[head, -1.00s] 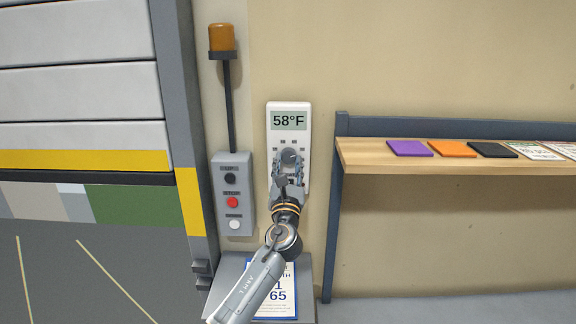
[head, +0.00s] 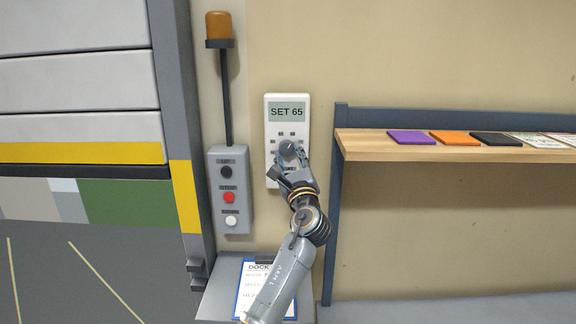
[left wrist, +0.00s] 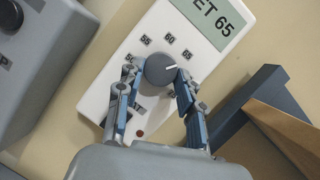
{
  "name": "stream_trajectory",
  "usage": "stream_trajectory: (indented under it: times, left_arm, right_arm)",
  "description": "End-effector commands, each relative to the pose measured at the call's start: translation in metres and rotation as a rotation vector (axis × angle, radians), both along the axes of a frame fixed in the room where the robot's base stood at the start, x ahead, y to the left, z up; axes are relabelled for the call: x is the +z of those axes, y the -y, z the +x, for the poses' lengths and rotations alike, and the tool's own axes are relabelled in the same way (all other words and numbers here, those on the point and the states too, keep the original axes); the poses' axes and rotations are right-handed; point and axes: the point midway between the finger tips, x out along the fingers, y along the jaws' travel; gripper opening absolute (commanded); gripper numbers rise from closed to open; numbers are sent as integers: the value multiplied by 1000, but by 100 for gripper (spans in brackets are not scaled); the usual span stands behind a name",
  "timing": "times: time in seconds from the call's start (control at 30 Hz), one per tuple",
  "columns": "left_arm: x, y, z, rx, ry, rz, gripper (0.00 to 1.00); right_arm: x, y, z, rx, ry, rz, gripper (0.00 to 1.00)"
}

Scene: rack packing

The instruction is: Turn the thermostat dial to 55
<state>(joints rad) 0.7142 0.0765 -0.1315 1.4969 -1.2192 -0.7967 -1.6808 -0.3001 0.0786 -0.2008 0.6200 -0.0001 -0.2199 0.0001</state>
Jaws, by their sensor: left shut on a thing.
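The white thermostat (head: 273,130) hangs on the wall; its display reads "SET 65". Its round grey dial (head: 288,147) is between the fingers of my left gripper (head: 290,156), which is shut on it. In the left wrist view, the dial (left wrist: 159,70) sits between the two fingertips (left wrist: 158,77). The dial's white mark points to the right and slightly up, toward the side with the 65 label. Labels 55, 60 and 65 show around the dial on the thermostat face (left wrist: 160,20); other labels are partly hidden by my fingers. My right gripper is not in view.
A grey button box (head: 241,188) with black, red and white buttons is left of the thermostat, below an orange lamp (head: 219,26). A wooden shelf (head: 365,146) with coloured pads is at right. A clipboard (head: 251,288) lies on a ledge below.

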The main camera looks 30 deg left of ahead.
Motion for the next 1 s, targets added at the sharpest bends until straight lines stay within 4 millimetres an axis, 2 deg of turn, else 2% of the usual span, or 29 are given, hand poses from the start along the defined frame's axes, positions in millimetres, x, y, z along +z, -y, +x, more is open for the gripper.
stream_trajectory:
  times: [0.1, 0.4, 1.0]
  left_arm:
    - [-2, 2, 1, -2, 49, -103, 6]
    - [2, 4, 2, -2, 171, -359, 6]
    - [11, 5, 3, 0, 418, -871, 6]
  right_arm:
    - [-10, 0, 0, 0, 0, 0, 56]
    - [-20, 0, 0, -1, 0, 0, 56]
    - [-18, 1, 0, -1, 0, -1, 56]
